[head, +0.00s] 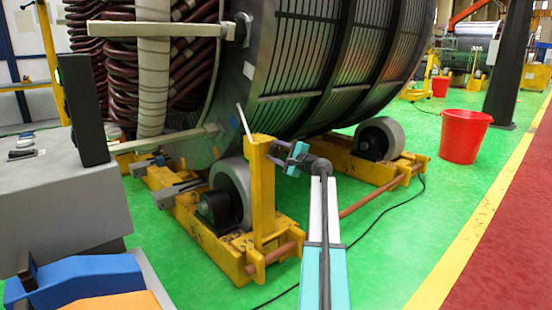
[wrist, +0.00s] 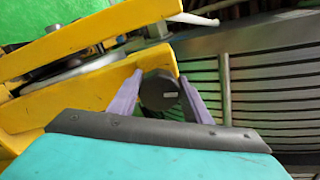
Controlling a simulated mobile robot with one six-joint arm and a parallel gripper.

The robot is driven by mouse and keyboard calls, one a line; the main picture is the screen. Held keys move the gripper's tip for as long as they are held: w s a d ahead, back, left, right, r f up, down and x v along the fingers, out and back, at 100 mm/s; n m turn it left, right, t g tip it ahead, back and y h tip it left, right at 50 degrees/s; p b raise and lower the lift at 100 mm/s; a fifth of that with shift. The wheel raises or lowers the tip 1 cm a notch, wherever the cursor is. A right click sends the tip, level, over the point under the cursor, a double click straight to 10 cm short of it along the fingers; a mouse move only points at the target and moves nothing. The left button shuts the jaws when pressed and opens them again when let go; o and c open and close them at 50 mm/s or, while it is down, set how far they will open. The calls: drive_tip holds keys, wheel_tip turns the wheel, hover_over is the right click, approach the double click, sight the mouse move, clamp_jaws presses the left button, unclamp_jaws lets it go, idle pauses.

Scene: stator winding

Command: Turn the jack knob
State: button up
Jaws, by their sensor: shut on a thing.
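In the wrist view, the jack knob (wrist: 158,92) is a dark round knob with a short pale mark on its face. It sits at the end of a yellow jack part (wrist: 110,88). My gripper (wrist: 160,77) has its two purple fingers on either side of the knob, shut on it. In the head view, my gripper (head: 290,158) is at the right side of the upright yellow jack post (head: 262,190), near its top. The knob is too small and too covered by my gripper to make out clearly there.
The large ribbed stator (head: 310,60) stands close behind my gripper, resting on grey rollers (head: 231,187) in a yellow frame (head: 200,235). A grey cabinet (head: 60,200) is at left. A red bucket (head: 463,137) stands at right. Green floor is open at front right, crossed by a black cable.

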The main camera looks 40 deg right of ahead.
drive_tip(key=shift+f+n+b, duration=0.2)
drive_tip(key=shift+n+b, duration=0.7)
drive_tip(key=shift+n, duration=0.4)
drive_tip(key=o, duration=1.1)
drive_tip(key=shift+r, duration=0.1)
drive_tip(key=shift+c, duration=0.2)
drive_tip(key=shift+s, duration=0.1)
drive_tip(key=s+a+p, duration=0.1)
drive_tip(key=s+p, duration=0.4)
drive_tip(key=s, duration=0.8)
drive_tip(key=shift+s, duration=0.3)
